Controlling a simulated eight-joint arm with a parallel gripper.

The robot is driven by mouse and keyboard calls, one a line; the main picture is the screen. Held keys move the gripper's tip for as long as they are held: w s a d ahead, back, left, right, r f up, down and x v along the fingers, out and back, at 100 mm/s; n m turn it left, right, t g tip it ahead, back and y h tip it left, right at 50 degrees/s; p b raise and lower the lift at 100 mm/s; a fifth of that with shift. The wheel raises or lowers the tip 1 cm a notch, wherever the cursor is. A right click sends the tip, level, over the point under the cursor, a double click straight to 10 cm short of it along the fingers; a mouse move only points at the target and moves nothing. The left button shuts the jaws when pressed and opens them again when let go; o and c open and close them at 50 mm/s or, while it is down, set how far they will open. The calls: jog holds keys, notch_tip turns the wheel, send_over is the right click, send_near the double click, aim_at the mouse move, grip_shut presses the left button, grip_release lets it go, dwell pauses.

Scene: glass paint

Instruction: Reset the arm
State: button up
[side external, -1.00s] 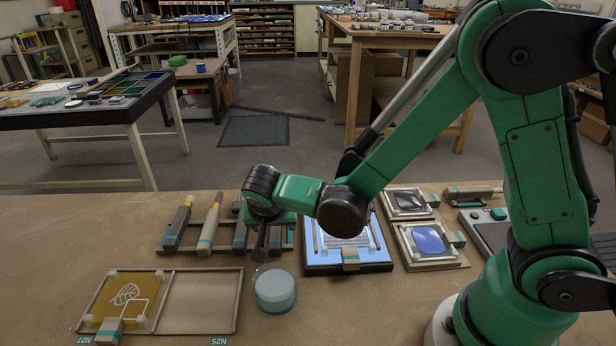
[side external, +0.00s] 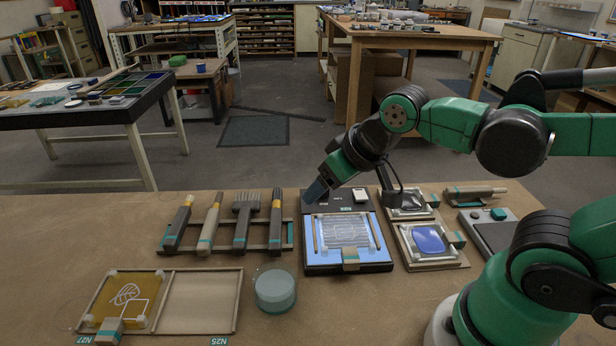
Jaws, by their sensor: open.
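My gripper (side external: 316,192) is above the back left corner of the light panel (side external: 381,266), apart from the tools at its left. It looks small and dark at this angle, it is open, and I see nothing held in it. The light panel glows blue-white and bears a glass pane with pale line work (side external: 343,232). My green arm reaches in from the right, with its forearm raised.
A tool rack (side external: 290,237) holds several brushes and handled tools. A round teal-lidded jar (side external: 276,291) stands in front. A two-part wooden tray (side external: 238,303) holds an amber pane (side external: 116,297). Framed dark (side external: 409,201) and blue (side external: 428,239) panes lie right of the panel. The front middle bench is bare.

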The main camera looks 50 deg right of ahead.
jog(key=shift+s+d+n, duration=0.1)
jog(key=shift+s+n, duration=0.2)
